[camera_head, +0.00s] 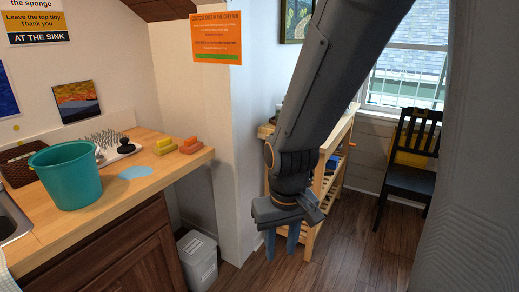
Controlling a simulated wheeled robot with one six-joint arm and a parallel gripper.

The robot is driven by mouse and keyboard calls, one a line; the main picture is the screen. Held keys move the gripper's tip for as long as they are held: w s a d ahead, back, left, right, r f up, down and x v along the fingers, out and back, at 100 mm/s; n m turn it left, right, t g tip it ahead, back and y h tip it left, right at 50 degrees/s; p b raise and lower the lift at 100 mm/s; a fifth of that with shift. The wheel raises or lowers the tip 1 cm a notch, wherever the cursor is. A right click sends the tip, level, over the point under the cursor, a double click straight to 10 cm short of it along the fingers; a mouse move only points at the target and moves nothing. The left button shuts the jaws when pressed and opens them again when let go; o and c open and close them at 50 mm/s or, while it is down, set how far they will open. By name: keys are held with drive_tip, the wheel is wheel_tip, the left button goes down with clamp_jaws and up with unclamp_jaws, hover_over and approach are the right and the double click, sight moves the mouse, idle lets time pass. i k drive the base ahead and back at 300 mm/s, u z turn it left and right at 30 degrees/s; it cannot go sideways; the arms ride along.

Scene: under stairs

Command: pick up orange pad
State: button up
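Two small sponge-like pads lie near the right end of the wooden counter. The right one is the orange pad (191,148), with a yellowish part at its top. Beside it on the left is a yellow pad (165,144) with an orange lower part. My gripper (281,244) hangs pointing down, to the right of and apart from the counter, beyond the wall edge. Its two fingers are spread with a gap between them and nothing in it.
On the counter (60,232) stand a teal bucket (69,177), a spiked drying rack (112,150) with a black item, and a light blue cloth (135,172). A white wall corner (243,160) stands between counter and arm. A grey bin (196,258) is below. A dark chair (408,172) stands right.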

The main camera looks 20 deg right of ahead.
sight(190, 145)
drive_tip(key=u, duration=0.45)
drive_tip(key=k, duration=0.2)
drive_tip(key=z, duration=1.45)
drive_tip(key=i, duration=1.35)
drive_tip(key=u, duration=0.6)
drive_tip(key=i, duration=0.75)
drive_tip(key=u, duration=1.4)
drive_tip(key=i, duration=0.45)
drive_tip(key=u, duration=0.35)
